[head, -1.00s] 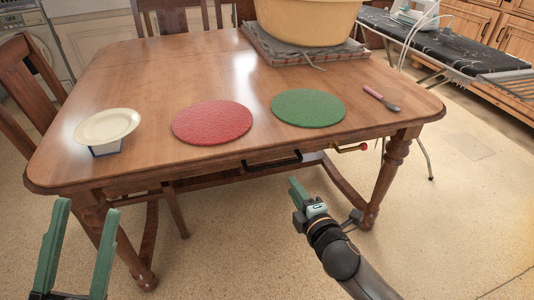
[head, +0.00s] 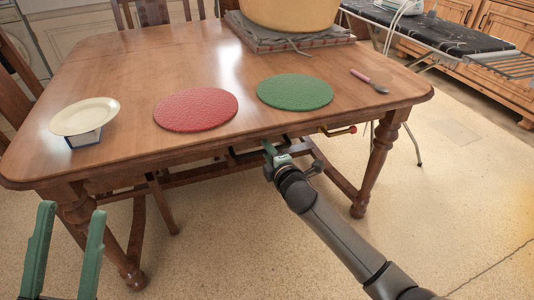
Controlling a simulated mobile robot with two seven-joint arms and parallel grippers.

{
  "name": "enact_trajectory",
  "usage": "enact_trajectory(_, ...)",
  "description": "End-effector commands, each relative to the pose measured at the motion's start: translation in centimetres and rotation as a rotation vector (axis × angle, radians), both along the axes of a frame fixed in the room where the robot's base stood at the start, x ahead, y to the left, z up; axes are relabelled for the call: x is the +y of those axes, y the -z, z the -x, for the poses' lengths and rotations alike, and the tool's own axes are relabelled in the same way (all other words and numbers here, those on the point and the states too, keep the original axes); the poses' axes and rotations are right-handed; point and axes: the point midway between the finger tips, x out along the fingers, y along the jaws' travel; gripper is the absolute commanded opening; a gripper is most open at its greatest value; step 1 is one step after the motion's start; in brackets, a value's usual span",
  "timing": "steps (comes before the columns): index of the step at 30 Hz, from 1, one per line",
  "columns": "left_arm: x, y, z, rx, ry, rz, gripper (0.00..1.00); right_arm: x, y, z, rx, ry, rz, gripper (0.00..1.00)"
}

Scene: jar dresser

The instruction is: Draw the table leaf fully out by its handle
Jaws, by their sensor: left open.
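The wooden table (head: 120,150) fills the upper left of the head view. A dark bar handle (head: 240,156) sits under its front edge, below and between the red and green mats, partly hidden by my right gripper. My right gripper (head: 268,147) is at the handle, its green fingers overlapping the bar in the picture. Whether it touches or is closed on the bar cannot be told. My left gripper (head: 72,210) is open and empty at the lower left, in front of the table and away from the handle. No drawn-out leaf shows at the front edge.
On the table are a red mat (head: 196,109), a green mat (head: 295,92), a cream plate (head: 84,116) on a small block, a spoon (head: 369,80) and a yellow tub (head: 290,12). The floor in front is clear.

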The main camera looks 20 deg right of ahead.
Motion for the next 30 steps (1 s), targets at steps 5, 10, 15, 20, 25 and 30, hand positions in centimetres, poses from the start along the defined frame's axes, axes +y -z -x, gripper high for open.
enact_trajectory(5,-0.09,0.14,0.01,0.002,0.005,0.003,0.5,0.05,0.02,-0.39,-0.001,-0.001,0.0,0.29)
enact_trajectory(10,-0.13,0.13,0.03,0.002,0.006,0.001,0.5,0.04,0.01,-0.38,-0.001,-0.001,0.0,0.29)
enact_trajectory(15,-0.15,0.14,0.02,0.003,0.006,0.0,0.5,0.02,0.02,-0.35,-0.001,0.0,0.0,0.1)
enact_trajectory(20,-0.15,0.14,0.02,0.003,0.006,0.0,0.5,0.01,0.02,-0.34,-0.001,0.0,0.0,0.0)
enact_trajectory(25,-0.14,0.14,0.01,0.003,0.005,-0.001,0.5,0.0,0.03,-0.34,-0.001,0.0,0.0,0.0)
enact_trajectory(30,-0.13,0.14,0.01,0.002,0.004,-0.002,0.5,-0.01,0.03,-0.34,-0.001,0.0,0.0,0.0)
